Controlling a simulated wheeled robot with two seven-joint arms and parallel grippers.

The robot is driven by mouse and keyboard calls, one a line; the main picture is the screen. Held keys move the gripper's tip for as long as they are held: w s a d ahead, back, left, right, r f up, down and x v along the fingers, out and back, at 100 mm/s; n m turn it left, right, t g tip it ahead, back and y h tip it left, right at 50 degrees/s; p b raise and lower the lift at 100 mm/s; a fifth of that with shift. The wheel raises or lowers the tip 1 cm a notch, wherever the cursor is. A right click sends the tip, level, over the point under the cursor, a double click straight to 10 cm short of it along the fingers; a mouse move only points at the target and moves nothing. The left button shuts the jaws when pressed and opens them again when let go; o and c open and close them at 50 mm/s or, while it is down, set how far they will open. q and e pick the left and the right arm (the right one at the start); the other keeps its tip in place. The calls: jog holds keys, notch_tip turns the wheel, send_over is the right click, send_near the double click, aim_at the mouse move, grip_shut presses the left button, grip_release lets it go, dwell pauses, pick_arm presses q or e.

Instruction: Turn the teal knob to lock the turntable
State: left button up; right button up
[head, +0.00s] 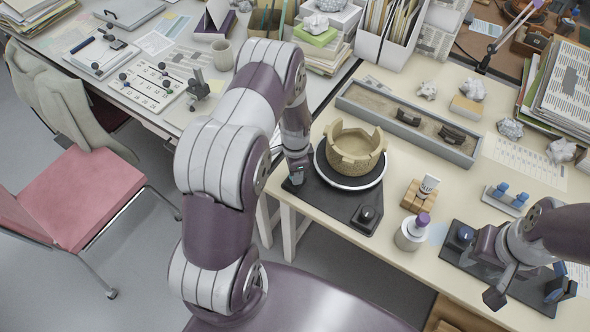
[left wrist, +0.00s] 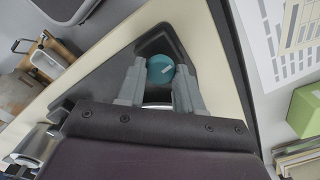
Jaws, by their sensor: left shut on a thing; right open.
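The teal knob (left wrist: 160,70) sits on a corner of the dark turntable base and shows between my left fingers in the left wrist view. My left gripper (left wrist: 158,88) is shut on it; the same gripper (head: 296,178) reaches down at the left edge of the base in the head view, where it mostly hides the knob. The turntable (head: 320,182) has a round plate with a pale rim, carrying a tan, notched-rim clay vessel (head: 355,150). My right gripper (head: 497,285) is open at the right, apart from the turntable.
A grey sand tray (head: 385,118) with dark sherds lies behind the turntable. To its right stand a wooden block (head: 418,196) and a jar with a purple top (head: 412,233). A black stand with blue parts (head: 460,240) lies by my right gripper. A pink chair (head: 90,190) is at left.

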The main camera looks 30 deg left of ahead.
pick_arm(q)
jog(key=shift+m, duration=0.9)
jog(key=o, duration=1)
jog(key=shift+w+d, duration=0.1)
jog(key=shift+o, duration=0.2)
notch_tip(320, 180, up, 13)
jog(key=shift+f+b, duration=0.15)
jog(key=shift+b, duration=0.3)
